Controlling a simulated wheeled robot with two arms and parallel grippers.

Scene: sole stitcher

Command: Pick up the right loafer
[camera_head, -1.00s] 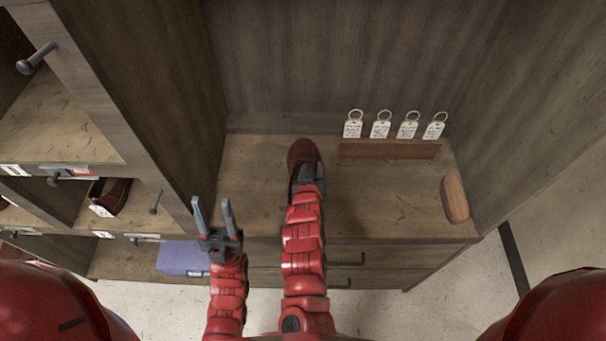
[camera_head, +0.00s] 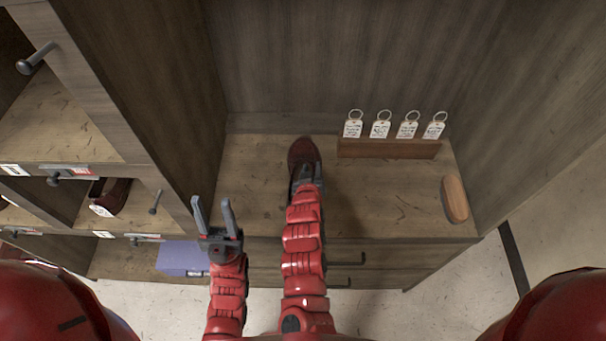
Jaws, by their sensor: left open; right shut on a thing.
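A dark brown-red loafer (camera_head: 304,152) is at the back of the wooden bench top, toe pointing to the back wall. My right gripper (camera_head: 306,172) is shut on the loafer at its near end; the gripper and arm hide much of that end. I cannot tell whether the sole touches the bench top. My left gripper (camera_head: 214,214) is open and empty, in front of the bench's left part, fingers pointing up in the picture. Another dark red shoe (camera_head: 112,196) with a white tag sits in a cubby at the left.
A wooden rack (camera_head: 388,149) with several white key tags stands at the back right. A wooden brush (camera_head: 455,199) lies at the right edge. A blue-violet box (camera_head: 183,257) is on the low shelf. The bench top (camera_head: 380,205) is clear between loafer and brush.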

